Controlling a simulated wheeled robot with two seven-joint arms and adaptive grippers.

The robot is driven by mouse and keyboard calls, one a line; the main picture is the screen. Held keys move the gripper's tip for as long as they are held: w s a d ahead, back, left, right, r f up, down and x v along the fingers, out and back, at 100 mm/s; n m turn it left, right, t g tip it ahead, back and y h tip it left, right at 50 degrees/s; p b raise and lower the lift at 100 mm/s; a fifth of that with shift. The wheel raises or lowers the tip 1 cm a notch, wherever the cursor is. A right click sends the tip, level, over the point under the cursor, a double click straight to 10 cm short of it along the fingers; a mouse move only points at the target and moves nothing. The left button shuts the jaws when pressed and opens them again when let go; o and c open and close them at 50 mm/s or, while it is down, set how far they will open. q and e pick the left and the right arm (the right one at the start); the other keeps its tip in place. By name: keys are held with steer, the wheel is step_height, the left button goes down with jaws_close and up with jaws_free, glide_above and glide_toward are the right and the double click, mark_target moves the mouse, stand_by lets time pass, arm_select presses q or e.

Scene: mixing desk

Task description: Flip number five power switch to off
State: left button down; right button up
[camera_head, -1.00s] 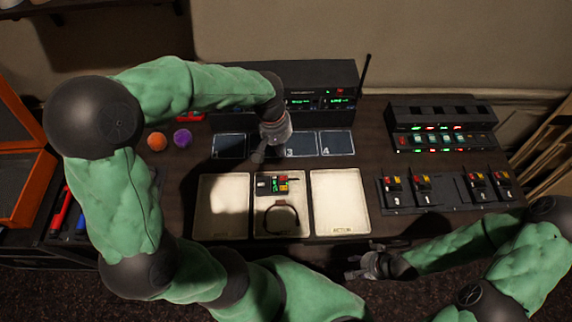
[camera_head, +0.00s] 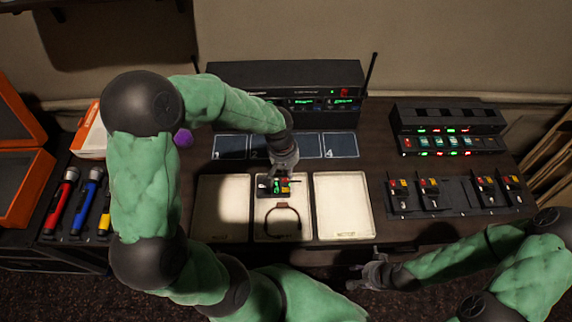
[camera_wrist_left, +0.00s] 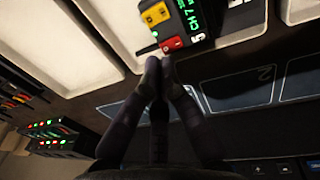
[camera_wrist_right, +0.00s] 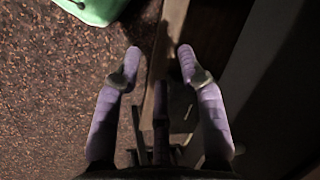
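A small dark pack with a green-lit screen, a yellow block and a red switch (camera_wrist_left: 172,43) lies in the middle white tray (camera_head: 262,232); the pack (camera_head: 268,188) is partly covered by my left gripper in the head view. In the left wrist view the pack (camera_wrist_left: 192,14) shows "CH 7" and a white digit that looks like 5. My left gripper (camera_wrist_left: 160,62) has its fingertips together just beside the red switch; I cannot tell whether they touch it. My right gripper (camera_wrist_right: 159,52) is open and empty, low in front of the desk edge.
A dark cable loop (camera_head: 283,221) lies in the same tray. White trays stand on both sides (camera_head: 222,210) (camera_head: 343,207). Behind are numbered pads (camera_head: 340,146) and a receiver rack (camera_head: 290,78). Several similar packs (camera_head: 428,192) and a charger (camera_head: 447,128) stand at right.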

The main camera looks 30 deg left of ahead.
mark_target(285, 180)
arm_select(q)
steer(key=shift+d+f, duration=0.15)
steer(key=shift+f, duration=0.9)
steer(key=shift+w+f+b, duration=0.1)
steer(key=shift+b, duration=0.2)
